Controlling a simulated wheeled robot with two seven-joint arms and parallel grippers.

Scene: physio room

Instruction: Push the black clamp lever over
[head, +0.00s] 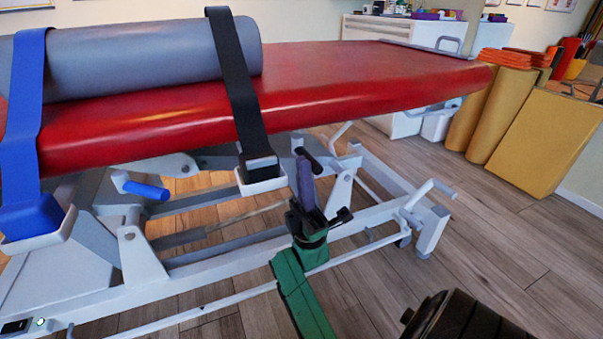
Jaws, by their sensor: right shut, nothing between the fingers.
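A black strap (236,90) runs over the grey roll and the red couch top down to a white clamp with a black buckle (261,168). The black clamp lever (311,162) shows its dark grip just right of this clamp, partly hidden behind my fingers. My right gripper (303,160), with purple fingers on a green arm, points up from below. Its fingers are shut and empty, with the tips right at the lever's grip. I cannot tell whether they touch it. My left gripper is not in view.
A blue strap (23,110) with its own clamp and blue lever (146,189) is at the left. The red couch top (370,75) overhangs the white frame (200,290). Tan mats (545,140) stand at the right. The wooden floor (500,230) there is clear.

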